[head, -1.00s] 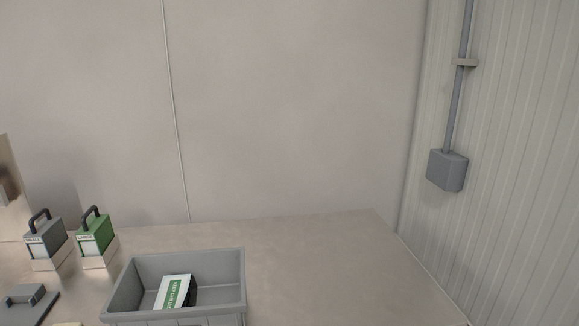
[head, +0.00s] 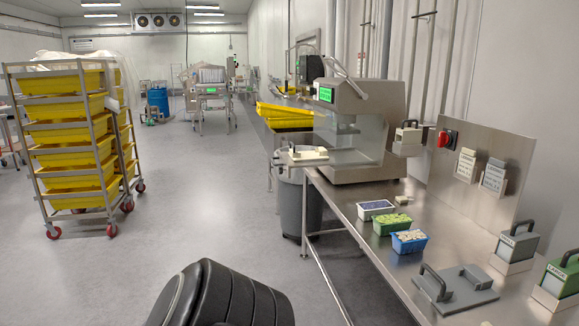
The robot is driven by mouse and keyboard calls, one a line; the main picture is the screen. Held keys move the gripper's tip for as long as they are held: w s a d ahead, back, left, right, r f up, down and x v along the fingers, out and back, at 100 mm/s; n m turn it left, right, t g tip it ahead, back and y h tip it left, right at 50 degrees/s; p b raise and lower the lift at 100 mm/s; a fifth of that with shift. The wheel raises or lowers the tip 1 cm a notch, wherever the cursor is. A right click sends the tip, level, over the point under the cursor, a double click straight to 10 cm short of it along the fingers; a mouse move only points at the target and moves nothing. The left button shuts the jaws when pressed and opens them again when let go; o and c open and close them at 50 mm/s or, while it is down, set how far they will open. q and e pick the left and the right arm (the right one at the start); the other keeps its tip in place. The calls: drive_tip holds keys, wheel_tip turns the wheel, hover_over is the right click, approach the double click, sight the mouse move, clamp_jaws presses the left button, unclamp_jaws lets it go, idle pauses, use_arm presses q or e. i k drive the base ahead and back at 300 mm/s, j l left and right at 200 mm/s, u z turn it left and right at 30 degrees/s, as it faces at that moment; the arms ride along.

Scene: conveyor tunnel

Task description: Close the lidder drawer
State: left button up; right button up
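The lidder (head: 374,112) is a steel machine with a green screen and a clear guard, standing on the steel bench. Its drawer (head: 346,158) appears slid out from under the guard toward the left, past the bench's front edge. A cream-coloured block (head: 308,153) sits on the drawer's outer end. Neither of my grippers shows in the head view, so their state and distance from the drawer are hidden.
Small filled tubs (head: 408,242) stand on the bench before the lidder. A grey bin (head: 301,205) stands below the drawer. A rack of yellow crates (head: 72,155) is at left. The grey floor (head: 205,195) between is clear.

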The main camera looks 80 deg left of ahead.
sight(284, 158)
drive_tip(key=u, duration=2.5)
drive_tip(key=i+u, duration=0.1)
drive_tip(key=i+j+z, duration=0.2)
drive_tip(key=i+j, duration=0.25)
drive_tip(key=i, duration=0.4)
drive_tip(key=i+j+z, duration=0.15)
drive_tip(key=i+j, duration=0.45)
drive_tip(key=i, duration=0.2)
drive_tip(key=i+j+z, duration=0.2)
drive_tip(key=i+j, duration=0.5)
drive_tip(key=i, duration=0.1)
